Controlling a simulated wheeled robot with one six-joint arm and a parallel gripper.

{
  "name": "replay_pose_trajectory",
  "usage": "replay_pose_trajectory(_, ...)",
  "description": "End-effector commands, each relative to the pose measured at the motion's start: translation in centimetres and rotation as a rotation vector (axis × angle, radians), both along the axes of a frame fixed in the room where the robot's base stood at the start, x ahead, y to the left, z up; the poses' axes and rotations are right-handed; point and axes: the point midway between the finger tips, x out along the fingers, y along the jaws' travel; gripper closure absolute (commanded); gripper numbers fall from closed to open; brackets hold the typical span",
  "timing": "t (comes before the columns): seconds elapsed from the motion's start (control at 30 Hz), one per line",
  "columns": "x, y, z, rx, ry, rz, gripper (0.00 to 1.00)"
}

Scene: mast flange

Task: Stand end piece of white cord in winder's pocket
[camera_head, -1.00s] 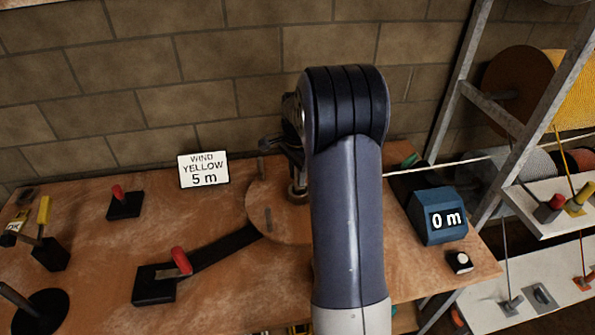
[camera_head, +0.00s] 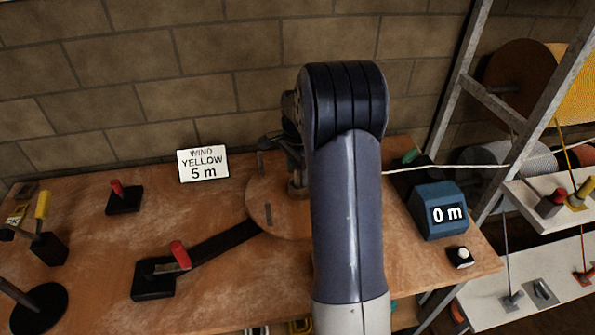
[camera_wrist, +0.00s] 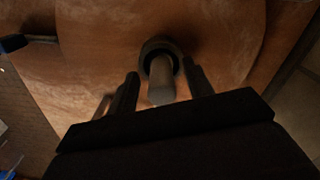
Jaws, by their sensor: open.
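The winder (camera_head: 262,212) is a round wooden disc on the bench, partly hidden behind my arm. In the wrist view, a grey cylindrical piece (camera_wrist: 161,82) stands in a dark ring-shaped pocket (camera_wrist: 147,52) on the disc (camera_wrist: 95,40). My gripper (camera_wrist: 162,85) is open, with one dark finger on each side of the piece. In the head view my gripper (camera_head: 285,150) is small, dark and partly hidden by my arm. The white cord (camera_head: 450,167) runs from the rack at right to behind my arm. Its joint to the piece is hidden.
A blue counter (camera_head: 438,212) reading 0 m and a small button block (camera_head: 459,257) stand right of the disc. A red-handled lever (camera_head: 180,255) stands in front-left. A sign (camera_head: 203,164) reads "WIND YELLOW 5 m". The metal rack (camera_head: 530,110) stands at right.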

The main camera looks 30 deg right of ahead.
Motion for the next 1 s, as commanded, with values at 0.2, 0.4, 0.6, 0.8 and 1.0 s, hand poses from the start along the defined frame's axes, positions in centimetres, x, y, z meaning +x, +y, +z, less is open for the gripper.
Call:
replay_pose_trajectory(0.2,0.0,0.0,0.2,0.000,0.000,0.000,0.51)
replay_pose_trajectory(0.4,0.1,0.0,2.7,-0.001,-0.005,0.000,0.51)
replay_pose_trajectory(0.6,0.1,0.0,6.9,-0.002,-0.004,0.000,0.51)
replay_pose_trajectory(0.8,0.0,0.0,9.8,-0.001,-0.002,0.000,0.51)
replay_pose_trajectory(1.0,0.0,0.0,10.8,0.000,0.000,0.000,0.51)
